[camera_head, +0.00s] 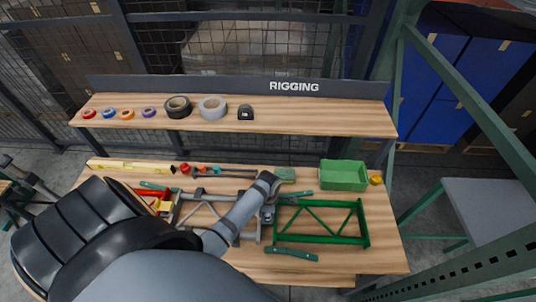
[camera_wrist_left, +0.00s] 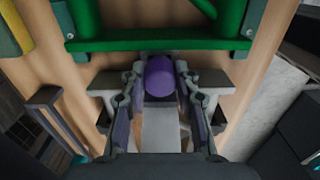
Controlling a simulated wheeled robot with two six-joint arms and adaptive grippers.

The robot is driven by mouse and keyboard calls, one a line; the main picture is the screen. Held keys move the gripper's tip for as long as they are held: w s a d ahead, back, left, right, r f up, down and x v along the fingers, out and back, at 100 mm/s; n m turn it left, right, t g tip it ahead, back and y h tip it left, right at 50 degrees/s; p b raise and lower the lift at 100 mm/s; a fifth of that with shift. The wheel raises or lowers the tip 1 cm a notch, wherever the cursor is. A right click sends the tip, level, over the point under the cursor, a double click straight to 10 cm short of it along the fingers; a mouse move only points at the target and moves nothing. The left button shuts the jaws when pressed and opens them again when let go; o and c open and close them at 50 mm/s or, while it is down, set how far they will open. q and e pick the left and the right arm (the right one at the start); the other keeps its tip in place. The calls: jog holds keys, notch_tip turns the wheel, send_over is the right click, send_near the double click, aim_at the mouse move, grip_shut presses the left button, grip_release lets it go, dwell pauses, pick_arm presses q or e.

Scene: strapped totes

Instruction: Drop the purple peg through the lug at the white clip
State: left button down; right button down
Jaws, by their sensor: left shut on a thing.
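My left gripper (camera_head: 268,214) reaches over the bench, at the join between a grey frame and a green frame (camera_head: 320,238). In the left wrist view its two fingers (camera_wrist_left: 160,92) are closed around the purple peg (camera_wrist_left: 160,76), whose rounded end faces the camera. The peg lies just beside the green frame's bar (camera_wrist_left: 150,45). Pale grey brackets (camera_wrist_left: 212,80) flank the fingers, and a light grey block (camera_wrist_left: 160,128) shows between them. I cannot tell which part is the white clip or its lug. The peg's lower end is hidden. My right gripper is not in view.
A green bin (camera_head: 344,175) stands at the bench's back right, with a yellow item (camera_head: 376,180) beside it. A yellow level (camera_head: 130,167) and several tools lie along the back. A green bar (camera_head: 291,254) lies in front. Tape rolls (camera_head: 178,107) stand on the shelf.

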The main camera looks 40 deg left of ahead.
pick_arm(q)
jog(key=c, duration=0.9)
grip_release()
jog(key=shift+r, duration=0.1)
notch_tip(320, 180, up, 12)
jog(key=shift+f, duration=0.1)
